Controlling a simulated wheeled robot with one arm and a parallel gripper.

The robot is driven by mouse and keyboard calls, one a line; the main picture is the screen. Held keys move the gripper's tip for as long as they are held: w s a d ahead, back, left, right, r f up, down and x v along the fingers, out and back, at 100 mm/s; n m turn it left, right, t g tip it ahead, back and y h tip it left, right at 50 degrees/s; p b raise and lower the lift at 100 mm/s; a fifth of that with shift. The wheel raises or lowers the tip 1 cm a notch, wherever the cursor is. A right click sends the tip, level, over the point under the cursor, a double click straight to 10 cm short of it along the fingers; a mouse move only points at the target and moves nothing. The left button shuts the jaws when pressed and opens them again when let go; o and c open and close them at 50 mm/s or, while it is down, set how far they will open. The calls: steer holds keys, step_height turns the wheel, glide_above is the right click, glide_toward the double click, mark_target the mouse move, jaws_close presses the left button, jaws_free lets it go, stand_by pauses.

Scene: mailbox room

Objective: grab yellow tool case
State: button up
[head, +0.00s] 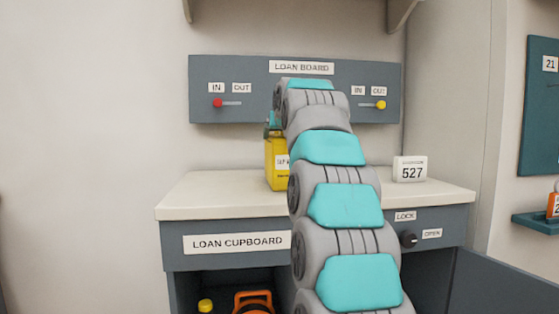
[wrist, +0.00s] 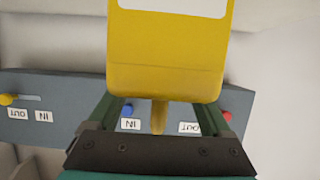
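The yellow tool case (head: 277,173) is at the back of the white countertop, left of my arm, with a white label. My arm hides its right side. In the wrist view the case (wrist: 168,60) fills the upper middle, upside down. Its narrow yellow handle (wrist: 158,116) runs between my two dark green fingers. My gripper (wrist: 160,108) looks open, with a gap on each side of the handle. The fingertips are hidden behind the case. In the head view part of my gripper shows just above the case. I cannot tell whether the case touches the counter.
The grey loan board (head: 240,70) with coloured sliders is on the wall behind. A white 527 block (head: 410,169) stands right on the counter (head: 215,198). Below, the open cupboard holds an orange case (head: 253,301) and a yellow item (head: 206,305). Its door (head: 500,288) stands open right.

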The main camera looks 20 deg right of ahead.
jaws_close()
stand_by(0.4)
steer(key=shift+r, duration=0.15)
